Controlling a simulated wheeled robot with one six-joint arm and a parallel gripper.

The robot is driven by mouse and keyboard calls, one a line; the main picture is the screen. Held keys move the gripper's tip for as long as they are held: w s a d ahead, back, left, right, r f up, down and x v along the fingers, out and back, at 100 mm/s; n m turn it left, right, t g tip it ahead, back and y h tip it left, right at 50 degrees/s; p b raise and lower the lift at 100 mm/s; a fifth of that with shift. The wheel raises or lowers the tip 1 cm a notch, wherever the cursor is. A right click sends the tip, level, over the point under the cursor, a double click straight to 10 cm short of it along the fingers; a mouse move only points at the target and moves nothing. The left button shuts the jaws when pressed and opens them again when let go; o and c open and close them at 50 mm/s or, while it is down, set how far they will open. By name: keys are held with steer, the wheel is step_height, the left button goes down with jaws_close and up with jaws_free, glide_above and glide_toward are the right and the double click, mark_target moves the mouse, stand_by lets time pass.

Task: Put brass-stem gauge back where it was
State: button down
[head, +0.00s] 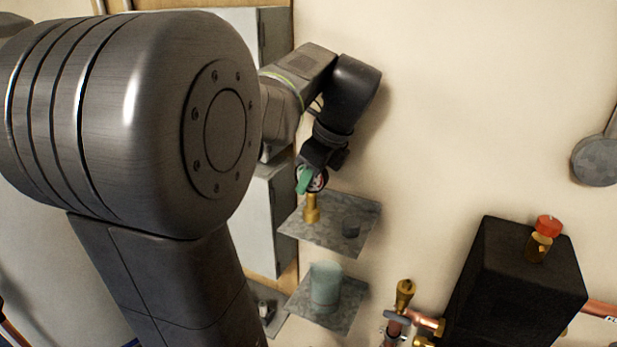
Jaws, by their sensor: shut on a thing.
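The brass-stem gauge (311,208) is at the upper grey shelf (328,238), with its brass stem pointing down. Its round dial shows partly behind my gripper (311,178). My gripper is shut on the gauge at the dial, and a green part shows at the fingers. The stem's lower end is at or just above the shelf's left part; I cannot tell whether it touches.
A lower shelf (340,322) holds a pale green cup (325,286). A black box (520,275) with a red-capped brass fitting (543,240) and copper pipes stand at the lower right.

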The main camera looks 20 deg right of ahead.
steer(key=shift+f, duration=0.1)
steer(key=c, duration=1.3)
jaws_free()
steer(key=shift+o, duration=0.2)
steer(key=v, duration=1.2)
